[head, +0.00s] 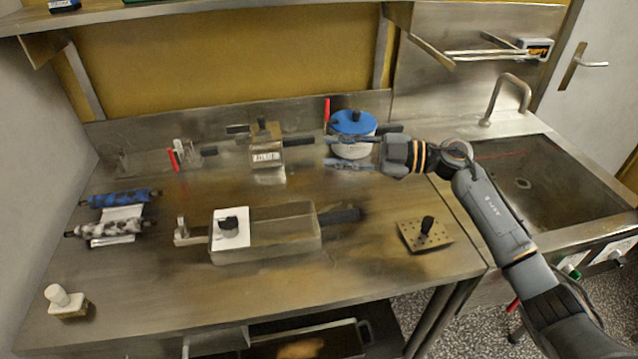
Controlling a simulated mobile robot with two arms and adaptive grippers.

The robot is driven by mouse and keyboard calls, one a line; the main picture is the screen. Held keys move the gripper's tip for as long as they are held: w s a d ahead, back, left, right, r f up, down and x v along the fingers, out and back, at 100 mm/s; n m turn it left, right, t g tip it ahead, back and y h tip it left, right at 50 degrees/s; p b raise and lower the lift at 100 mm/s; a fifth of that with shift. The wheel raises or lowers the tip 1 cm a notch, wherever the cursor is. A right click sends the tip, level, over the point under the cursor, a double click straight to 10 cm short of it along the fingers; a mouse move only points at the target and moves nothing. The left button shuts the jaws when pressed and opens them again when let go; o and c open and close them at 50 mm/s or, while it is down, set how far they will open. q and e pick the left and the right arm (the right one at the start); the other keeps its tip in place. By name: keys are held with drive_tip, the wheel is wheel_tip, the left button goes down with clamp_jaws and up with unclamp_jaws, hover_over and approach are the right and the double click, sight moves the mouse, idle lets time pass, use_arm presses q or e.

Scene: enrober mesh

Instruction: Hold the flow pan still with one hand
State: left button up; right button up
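A shallow metal pan-like box (285,238) with a dark handle at its right end lies in the middle of the steel table; it looks like the flow pan. A white card with a black knob (230,226) sits on its left part. My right gripper (331,150) is beyond the pan, over the back of the table, its fingers pointing left and spread apart. The fingers overlap a white pot with a blue lid (352,122) in the picture; I cannot tell whether they touch it. My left gripper is not in view.
A perforated plate with a black knob (426,233) lies right of the pan. Two patterned rollers (118,213) lie at the left, and a white-knobbed block (65,301) at the front left. A metal device (267,150) stands behind. A sink (540,190) is at the right.

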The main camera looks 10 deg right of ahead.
sight(319, 225)
drive_tip(key=s+a+f+n+g+h, duration=0.1)
drive_tip(key=s+a+n+g+h, duration=0.25)
drive_tip(key=a, duration=0.25)
drive_tip(key=s+a+f+n+g+h, duration=0.1)
drive_tip(key=s+a+n+g+h, duration=0.1)
drive_tip(key=a+n+g, duration=0.25)
drive_tip(key=d+f+n+t+h, duration=0.15)
drive_tip(key=d+n+h, duration=0.35)
drive_tip(key=h, duration=0.6)
drive_tip(key=f, duration=1.1)
drive_tip(key=shift+s+d, duration=0.1)
drive_tip(key=shift+s, duration=0.1)
drive_tip(key=shift+c, duration=0.5)
clamp_jaws()
